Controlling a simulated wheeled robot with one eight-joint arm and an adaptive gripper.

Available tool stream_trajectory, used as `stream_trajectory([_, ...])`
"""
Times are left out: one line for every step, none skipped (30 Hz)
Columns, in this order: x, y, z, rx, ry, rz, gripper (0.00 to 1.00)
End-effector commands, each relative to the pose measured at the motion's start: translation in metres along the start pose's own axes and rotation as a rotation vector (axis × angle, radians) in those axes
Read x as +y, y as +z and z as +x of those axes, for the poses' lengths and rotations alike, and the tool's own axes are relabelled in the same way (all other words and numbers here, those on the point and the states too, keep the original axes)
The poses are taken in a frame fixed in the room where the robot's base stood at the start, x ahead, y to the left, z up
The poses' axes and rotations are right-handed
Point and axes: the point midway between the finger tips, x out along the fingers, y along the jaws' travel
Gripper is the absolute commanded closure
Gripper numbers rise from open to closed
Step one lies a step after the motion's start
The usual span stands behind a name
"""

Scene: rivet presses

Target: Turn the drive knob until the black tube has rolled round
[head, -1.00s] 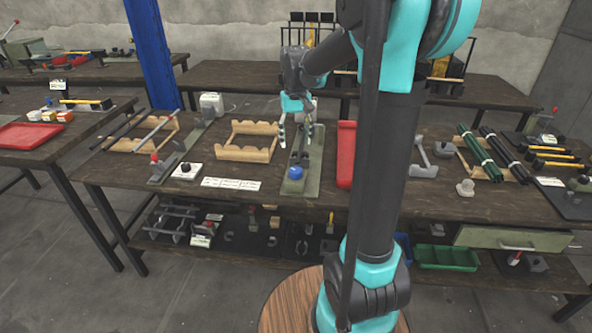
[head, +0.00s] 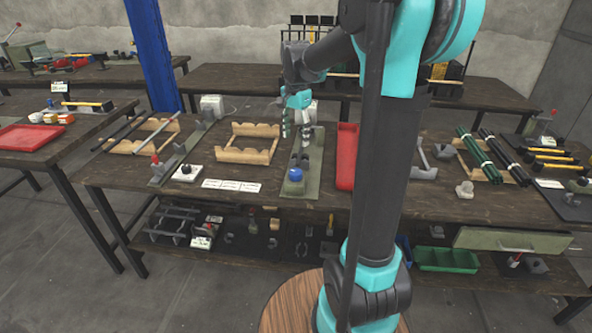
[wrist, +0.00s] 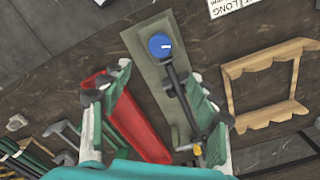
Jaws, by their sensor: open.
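The blue drive knob (head: 295,175) sits at the near end of a long green-grey base plate (head: 314,183). In the wrist view the knob (wrist: 159,45) shows a white mark on its top. A dark rod (wrist: 181,98), seemingly the black tube, runs along the plate (wrist: 140,51) from beside the knob; I cannot tell if it is turned. My gripper (head: 295,138) is above the plate, behind the knob in the head view. In the wrist view my gripper (wrist: 160,72) is open, its fingers apart, with the rod showing between them. It holds nothing.
A red tray (head: 346,157) lies right of the plate, and a wooden cradle (head: 246,155) lies left. A white block with a black knob (head: 186,171) and paper labels (head: 231,185) are further left. Green and black tubes (head: 478,153) lie at right.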

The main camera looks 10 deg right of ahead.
Motion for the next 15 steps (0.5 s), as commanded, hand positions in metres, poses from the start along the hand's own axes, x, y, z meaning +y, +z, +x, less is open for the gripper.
stream_trajectory([-0.001, 0.0, 0.011, 0.0, 0.0, 0.0, 0.39])
stream_trajectory([0.0, 0.0, 0.017, 0.0, 0.0, -0.001, 0.39])
stream_trajectory([0.0, 0.0, 0.025, 0.0, 0.0, -0.001, 0.39])
stream_trajectory([0.0, 0.0, 0.031, 0.0, 0.0, -0.001, 0.39])
stream_trajectory([-0.001, 0.0, 0.037, 0.0, 0.0, -0.001, 0.39])
stream_trajectory([0.0, 0.0, 0.045, 0.0, 0.0, -0.001, 0.39])
stream_trajectory([0.0, 0.0, 0.051, 0.0, 0.0, -0.001, 0.39])
stream_trajectory([0.0, 0.0, 0.056, 0.0, 0.0, -0.001, 0.39])
stream_trajectory([-0.001, 0.0, 0.065, 0.0, 0.0, -0.002, 0.39])
stream_trajectory([-0.001, 0.0, 0.07, 0.0, 0.0, -0.002, 0.39])
stream_trajectory([0.0, 0.0, 0.076, 0.0, 0.0, -0.002, 0.39])
stream_trajectory([0.0, 0.0, 0.084, 0.0, 0.0, -0.002, 0.39])
stream_trajectory([0.0, 0.0, 0.089, 0.0, 0.0, -0.002, 0.39])
stream_trajectory([0.0, 0.0, 0.095, 0.0, 0.0, -0.002, 0.39])
stream_trajectory([0.0, 0.0, 0.102, 0.0, 0.0, -0.002, 0.39])
